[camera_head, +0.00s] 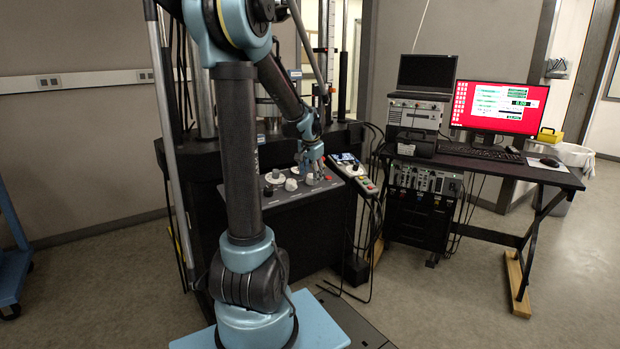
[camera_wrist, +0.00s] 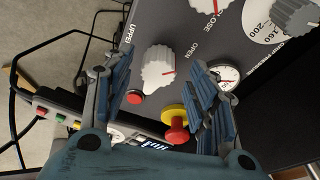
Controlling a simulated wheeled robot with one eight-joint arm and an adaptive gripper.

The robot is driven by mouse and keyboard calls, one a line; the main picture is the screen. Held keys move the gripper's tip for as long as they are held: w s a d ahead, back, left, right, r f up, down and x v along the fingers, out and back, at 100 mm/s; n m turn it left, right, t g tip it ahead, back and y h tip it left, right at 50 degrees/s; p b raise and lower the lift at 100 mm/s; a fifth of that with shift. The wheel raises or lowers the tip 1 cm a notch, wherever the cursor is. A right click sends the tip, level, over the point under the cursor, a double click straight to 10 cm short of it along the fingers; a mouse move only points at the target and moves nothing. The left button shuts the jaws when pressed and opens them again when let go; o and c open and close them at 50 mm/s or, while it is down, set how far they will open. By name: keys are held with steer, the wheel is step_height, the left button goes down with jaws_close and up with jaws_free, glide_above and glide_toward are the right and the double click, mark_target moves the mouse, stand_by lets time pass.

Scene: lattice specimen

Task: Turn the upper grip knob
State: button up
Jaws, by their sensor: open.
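A white ridged knob (camera_wrist: 158,72) with a red pointer line sits on the dark panel beside the label "UPPER", with "OPEN" and "CLOSE" lettering near it. My gripper (camera_wrist: 157,68) is open, its two blue fingers on either side of this knob in the wrist view. Whether the fingertips touch it cannot be told. In the head view my gripper (camera_head: 313,172) hangs low over the right part of the control panel (camera_head: 290,193), hiding some of the knobs there.
Beside the knob are a red button (camera_wrist: 135,97), a red-and-yellow stop button (camera_wrist: 176,128) and a round gauge (camera_wrist: 225,74). A second white knob (camera_wrist: 212,3) and a numbered dial knob (camera_wrist: 292,16) are farther up.

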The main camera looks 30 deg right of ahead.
steer(key=v, duration=1)
stand_by(0.4)
